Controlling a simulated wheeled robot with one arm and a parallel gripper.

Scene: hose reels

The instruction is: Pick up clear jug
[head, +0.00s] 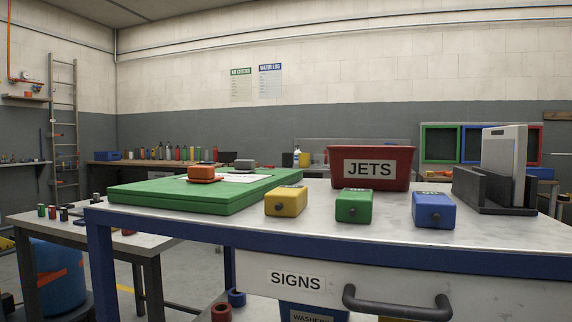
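I cannot make out a clear jug anywhere in the head view. A small pale bottle-like shape (297,156) stands far back, behind the green board, too small to identify. My gripper is not in view.
The near blue-edged table (350,231) holds a green board (150,197), yellow (286,202), green (354,207) and blue (434,211) boxes, a red JETS bin (370,168), and a white panel (503,150) in a dark holder. A drawer handle (398,306) juts out in front. A lower table (60,235) stands left.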

